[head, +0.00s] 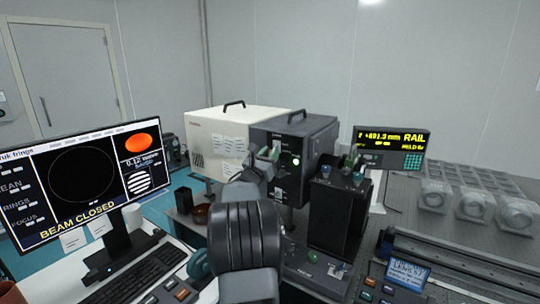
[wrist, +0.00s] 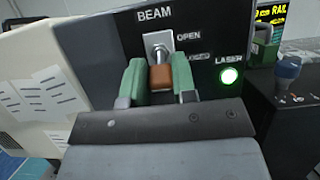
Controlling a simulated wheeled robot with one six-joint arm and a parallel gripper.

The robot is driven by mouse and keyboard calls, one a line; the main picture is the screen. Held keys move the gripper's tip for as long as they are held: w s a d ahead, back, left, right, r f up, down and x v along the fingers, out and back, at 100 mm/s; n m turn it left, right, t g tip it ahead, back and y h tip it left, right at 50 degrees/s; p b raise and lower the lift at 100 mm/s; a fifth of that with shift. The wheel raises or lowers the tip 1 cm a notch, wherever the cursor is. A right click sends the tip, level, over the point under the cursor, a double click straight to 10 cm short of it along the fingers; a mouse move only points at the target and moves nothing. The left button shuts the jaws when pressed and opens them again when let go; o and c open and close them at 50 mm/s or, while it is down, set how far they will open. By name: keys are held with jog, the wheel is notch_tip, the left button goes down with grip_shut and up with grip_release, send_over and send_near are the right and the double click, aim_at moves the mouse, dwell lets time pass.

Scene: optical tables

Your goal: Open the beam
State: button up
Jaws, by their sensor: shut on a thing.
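The beam switch (wrist: 162,77) is a small lever with a brown-orange grip on a silver plate, under the word BEAM on the dark front of the laser box (head: 318,150). OPEN is printed to the upper right of the plate, with a smaller blurred label below it. The lever's grip points down and toward me. My gripper (wrist: 161,84) has its green fingers shut on the grip, one on each side. In the head view my gripper (head: 268,154) is at the box front and the lever is hidden. The monitor (head: 85,175) reads BEAM CLOSED.
A green LASER lamp (wrist: 229,76) glows right of the switch. A dark post unit with knobs (head: 337,205) stands close on the right, below a yellow-lettered RAIL display (head: 391,141). A cream box (head: 215,135) adjoins on the left. A keyboard (head: 130,275) lies in front.

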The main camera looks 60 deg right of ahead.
jog(key=shift+c, duration=0.9)
jog(key=shift+r+p, duration=0.15)
jog(key=shift+p, duration=0.2)
jog(key=y+p, duration=0.1)
jog(key=p, duration=0.1)
jog(key=r+y+p, duration=0.1)
jog(key=p, duration=0.2)
jog(key=shift+a+r+y, duration=0.15)
jog(key=shift+r+y, duration=0.15)
jog(key=y+p, duration=0.1)
jog(key=p, duration=0.2)
jog(key=r+y+p, duration=0.1)
jog(key=y+p, duration=0.1)
jog(key=p, duration=0.2)
jog(key=y+p, duration=0.1)
jog(key=p, duration=0.3)
jog(key=shift+r+y, duration=0.3)
jog(key=shift+r, duration=0.05)
jog(key=y+p, duration=0.2)
jog(key=p, duration=0.2)
jog(key=shift+d+f+y+p, duration=0.15)
jog(key=shift+y+p, duration=0.15)
jog(key=shift+y, duration=0.3)
jog(key=shift+d+r+y+p, duration=0.15)
jog(key=shift+y+p, duration=0.1)
jog(key=shift+y, duration=0.35)
jog(key=shift+f, duration=0.1)
